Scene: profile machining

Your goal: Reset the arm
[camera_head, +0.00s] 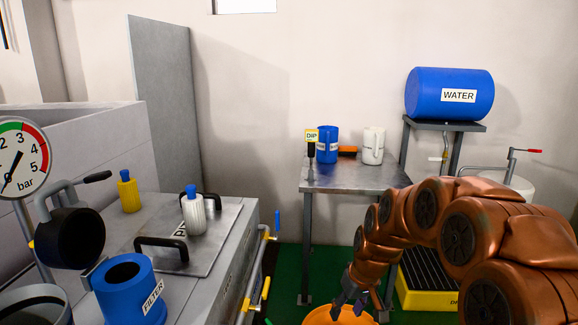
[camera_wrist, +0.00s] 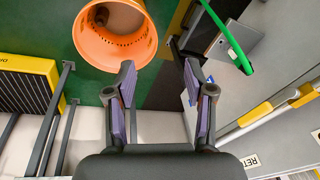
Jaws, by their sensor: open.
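My copper-coloured arm reaches in from the right in the head view and bends downward. My gripper (camera_head: 354,299) points down over an orange bucket (camera_head: 325,316) at the bottom edge. In the wrist view my gripper (camera_wrist: 159,82) is open, with its two purple-padded fingers apart and nothing between them. The orange bucket also shows in the wrist view (camera_wrist: 151,42), beyond the left finger, with a small brownish thing inside that I cannot make out.
A metal table (camera_head: 352,178) stands behind my arm. A blue WATER tank (camera_head: 449,94) rests on a stand at the back right. A yellow-edged drip tray (camera_head: 428,298) lies on the green floor. A grey machine with a blue FILTER cylinder (camera_head: 128,291) fills the left.

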